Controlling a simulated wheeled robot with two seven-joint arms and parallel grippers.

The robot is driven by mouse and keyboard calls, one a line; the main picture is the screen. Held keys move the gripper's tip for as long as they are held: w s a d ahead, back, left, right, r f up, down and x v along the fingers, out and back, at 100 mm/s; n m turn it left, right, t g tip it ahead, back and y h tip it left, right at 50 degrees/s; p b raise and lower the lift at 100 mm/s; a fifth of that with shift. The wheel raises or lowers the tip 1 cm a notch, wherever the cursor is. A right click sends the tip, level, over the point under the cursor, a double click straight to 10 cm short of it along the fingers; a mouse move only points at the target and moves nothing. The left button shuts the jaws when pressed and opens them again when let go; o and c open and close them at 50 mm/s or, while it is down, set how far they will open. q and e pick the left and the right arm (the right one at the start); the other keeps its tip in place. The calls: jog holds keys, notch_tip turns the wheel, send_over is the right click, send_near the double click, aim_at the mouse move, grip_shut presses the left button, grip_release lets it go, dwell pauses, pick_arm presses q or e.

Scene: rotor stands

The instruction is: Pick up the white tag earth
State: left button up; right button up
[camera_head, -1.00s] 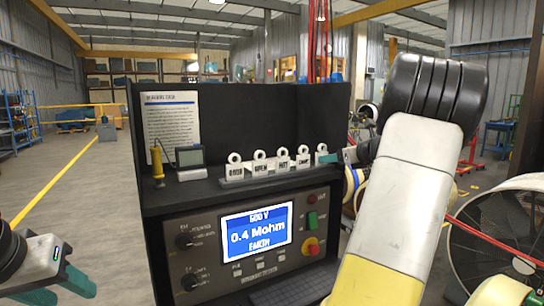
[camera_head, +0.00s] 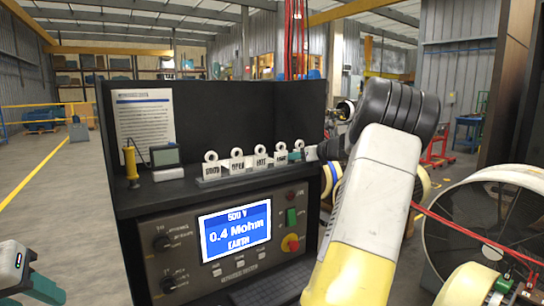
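Several small white tags with ring tops stand in a row on the tester's shelf. The readable ones look like GOOD, OPEN (camera_head: 237,164), HOT (camera_head: 261,161) and DAMP (camera_head: 281,158). The rightmost tag (camera_head: 299,144) shows only its ring clearly; its lettering is hidden, so I cannot read it as EARTH. My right gripper (camera_head: 296,156) has its teal fingertips at this tag, overlapping its face. I cannot tell whether they are closed on it. My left gripper (camera_head: 42,286) is at the lower left, far from the tags, partly cut off by the frame.
The black tester (camera_head: 150,215) has a lit screen (camera_head: 235,231) reading 500 V, 0.4 Mohm, EARTH. A yellow probe (camera_head: 131,163) and a small meter (camera_head: 166,160) stand left of the tags.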

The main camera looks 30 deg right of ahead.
jog(key=c, duration=0.5)
jog(key=shift+c, duration=0.2)
jog(key=shift+r, duration=0.5)
jog(key=r, duration=0.1)
jog(key=s+r, duration=0.1)
jog(key=shift+d+r, duration=0.1)
jog(key=shift+r, duration=0.25)
jog(key=s+d, duration=0.1)
jog(key=s, duration=1.6)
jog(key=shift+d, duration=0.2)
jog(key=shift+f, duration=0.1)
